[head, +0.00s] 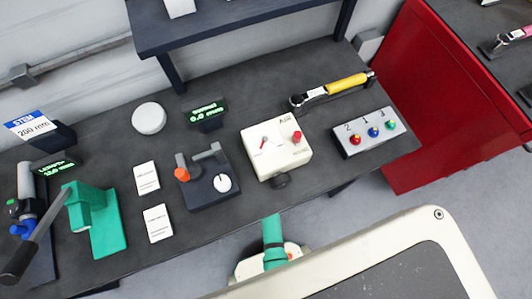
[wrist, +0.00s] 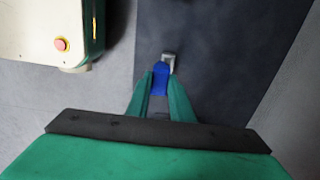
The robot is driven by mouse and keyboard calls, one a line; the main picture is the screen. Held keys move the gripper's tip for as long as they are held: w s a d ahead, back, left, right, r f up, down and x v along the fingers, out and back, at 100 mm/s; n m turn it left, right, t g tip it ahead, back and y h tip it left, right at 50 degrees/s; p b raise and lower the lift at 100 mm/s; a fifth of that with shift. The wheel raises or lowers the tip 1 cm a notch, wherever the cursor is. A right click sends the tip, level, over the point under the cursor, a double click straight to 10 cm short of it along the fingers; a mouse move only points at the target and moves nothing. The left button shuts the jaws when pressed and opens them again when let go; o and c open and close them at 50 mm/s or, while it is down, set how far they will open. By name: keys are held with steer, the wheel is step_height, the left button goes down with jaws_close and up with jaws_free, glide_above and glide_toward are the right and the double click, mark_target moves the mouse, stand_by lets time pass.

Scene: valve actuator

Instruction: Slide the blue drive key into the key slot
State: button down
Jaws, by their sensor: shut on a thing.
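In the wrist view, my gripper (wrist: 160,80) is shut on the blue drive key (wrist: 160,78), with a green finger on each side of it. The key's far end points up the picture. A small grey metal piece (wrist: 169,60) shows right at that end, over a dark surface. I cannot tell whether it touches the key or is part of the same thing. I cannot make out a key slot in either view. My gripper is not visible in the head view.
The dark bench (head: 330,185) holds a green press (head: 92,218) with a long lever, a dark fixture (head: 208,183) with an orange knob, a cream switch box (head: 276,150), a three-button box (head: 371,132) and a yellow-handled wrench (head: 345,84). A red cabinet (head: 420,110) stands right.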

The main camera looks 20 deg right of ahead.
steer(key=shift+w+d+f, duration=0.1)
steer(key=shift+w+d, duration=0.2)
steer(key=shift+w, duration=0.25)
steer(key=shift+w+d+f, duration=0.1)
steer(key=shift+w+d, duration=0.15)
steer(key=shift+w, duration=0.3)
steer(key=shift+f, duration=2.85)
steer(key=shift+a, duration=0.1)
steer(key=shift+s, duration=0.15)
steer(key=shift+w, duration=0.2)
steer(key=shift+a, duration=0.1)
steer(key=shift+s+d, duration=0.2)
steer(key=shift+d, duration=0.15)
